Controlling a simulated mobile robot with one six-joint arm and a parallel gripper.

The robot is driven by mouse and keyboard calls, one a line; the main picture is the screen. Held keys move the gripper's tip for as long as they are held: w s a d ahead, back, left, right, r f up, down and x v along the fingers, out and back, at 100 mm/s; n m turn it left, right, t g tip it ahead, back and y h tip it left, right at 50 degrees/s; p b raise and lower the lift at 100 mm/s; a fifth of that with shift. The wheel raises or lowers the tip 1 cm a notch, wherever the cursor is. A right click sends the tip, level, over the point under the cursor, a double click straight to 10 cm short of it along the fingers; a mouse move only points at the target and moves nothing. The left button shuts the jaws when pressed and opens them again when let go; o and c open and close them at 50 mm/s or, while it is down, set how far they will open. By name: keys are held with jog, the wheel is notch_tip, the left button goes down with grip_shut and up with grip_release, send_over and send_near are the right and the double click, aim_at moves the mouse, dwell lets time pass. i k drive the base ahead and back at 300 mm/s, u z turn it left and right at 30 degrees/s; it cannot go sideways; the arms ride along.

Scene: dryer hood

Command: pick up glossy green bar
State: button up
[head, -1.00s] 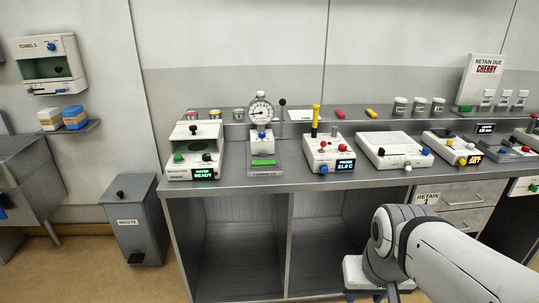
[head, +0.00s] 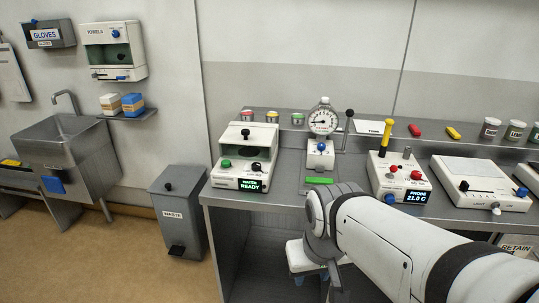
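The glossy green bar (head: 318,180) lies flat on the base of the dial gauge stand (head: 322,130) on the grey bench, just above my arm in the head view. The gauge has a round white dial and a black-knobbed lever. My arm reaches in from the lower right, and its white link comes close below the bar in the picture.
A "WATER READY" device (head: 245,158) stands left of the gauge, and a probe device (head: 400,178) with a yellow handle stands right. A waste bin (head: 180,212) stands on the floor left of the bench. A sink (head: 66,143) is at far left. Floor at lower left is clear.

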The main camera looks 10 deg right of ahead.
aim_at(314, 180)
jog(key=i, duration=1)
jog(key=z, duration=0.65)
